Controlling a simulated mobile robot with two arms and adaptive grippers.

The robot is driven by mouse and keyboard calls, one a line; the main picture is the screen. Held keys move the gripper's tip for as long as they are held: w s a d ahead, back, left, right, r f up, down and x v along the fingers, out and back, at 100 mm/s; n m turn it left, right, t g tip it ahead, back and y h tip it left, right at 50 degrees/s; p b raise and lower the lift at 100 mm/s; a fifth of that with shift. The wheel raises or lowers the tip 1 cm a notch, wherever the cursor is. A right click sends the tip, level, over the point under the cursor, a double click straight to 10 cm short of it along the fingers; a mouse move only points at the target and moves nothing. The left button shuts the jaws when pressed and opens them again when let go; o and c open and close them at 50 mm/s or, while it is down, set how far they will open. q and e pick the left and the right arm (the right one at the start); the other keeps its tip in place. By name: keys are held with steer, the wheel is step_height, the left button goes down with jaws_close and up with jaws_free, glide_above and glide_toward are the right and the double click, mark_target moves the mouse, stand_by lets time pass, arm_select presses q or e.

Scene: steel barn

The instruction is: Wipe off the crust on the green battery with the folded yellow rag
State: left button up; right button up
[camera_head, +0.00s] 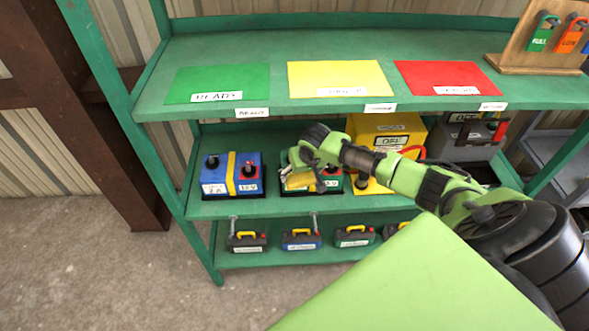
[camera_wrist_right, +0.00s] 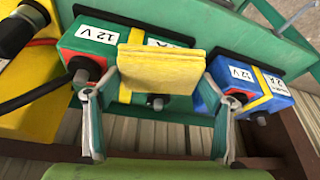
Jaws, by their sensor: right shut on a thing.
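The green battery (camera_head: 330,183) stands on the middle shelf in a black tray, largely hidden behind my right gripper (camera_head: 300,172). In the right wrist view the green battery (camera_wrist_right: 97,36) shows a 12 V label, a red terminal cover and a dark terminal post. My right gripper (camera_wrist_right: 155,84) is shut on the folded yellow rag (camera_wrist_right: 157,72), which spans between its two fingers over the battery top. The rag also shows in the head view (camera_head: 297,182). I cannot tell whether the rag touches the battery. I cannot make out the crust. My left gripper is not in view.
A blue battery (camera_head: 217,174) stands to the left, close by. A yellow charger box (camera_head: 372,128) and a grey one (camera_head: 470,148) stand to the right. The upper shelf (camera_head: 280,58) carries green, yellow and red mats above my gripper. Several small cases sit below.

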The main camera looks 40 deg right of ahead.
mark_target(290, 176)
steer(key=shift+s+d, duration=0.2)
steer(key=shift+w+a+p, duration=0.15)
steer(key=shift+w+a, duration=0.4)
steer(key=shift+a, duration=0.35)
steer(key=shift+w+a+p, duration=0.15)
steer(key=shift+w+a, duration=0.4)
steer(key=shift+a, duration=0.3)
steer(key=shift+s+d+p, duration=0.4)
steer(key=shift+d+p, duration=0.1)
steer(key=shift+d, duration=0.15)
steer(key=shift+s+d+p, duration=0.3)
steer(key=shift+s+d, duration=0.05)
steer(key=shift+d, duration=0.2)
steer(key=shift+s+d+p, duration=0.25)
steer(key=shift+s+d, duration=0.05)
steer(key=shift+d, duration=0.25)
steer(key=shift+w+a+f, duration=0.1)
steer(key=shift+w+a, duration=0.2)
steer(key=shift+a, duration=0.3)
steer(key=shift+w+a, duration=0.35)
steer(key=shift+a, duration=0.25)
steer(key=shift+w+a+f, duration=0.1)
steer(key=shift+w+a, duration=0.2)
steer(key=shift+a, duration=0.3)
